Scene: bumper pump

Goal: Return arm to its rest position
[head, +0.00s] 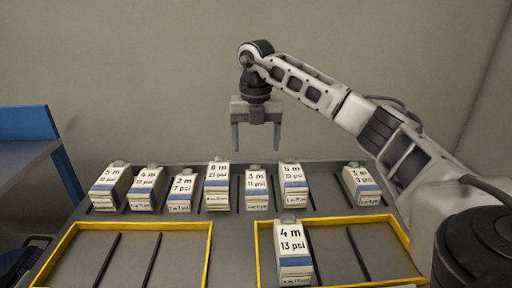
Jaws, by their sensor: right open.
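My right gripper (256,136) hangs above and behind the row of boxes, in front of the grey wall. Its two fingers point down, apart, with nothing between them. Its arm comes in from the right side of the head view. Several white boxes with blue bands and printed labels stand in a row on the grey table, among them the "6 m 23 psi" box (217,186) and the "3 m 13 psi" box (256,189). A "4 m 13 psi" box (293,255) stands apart, nearer, inside the right yellow frame (258,250). My left gripper is not in view.
The left yellow frame (210,245) is empty apart from dark dividers. There is a gap in the back row left of the rightmost box (361,187). A blue-edged table (28,123) stands at the far left. The wall (150,80) is behind.

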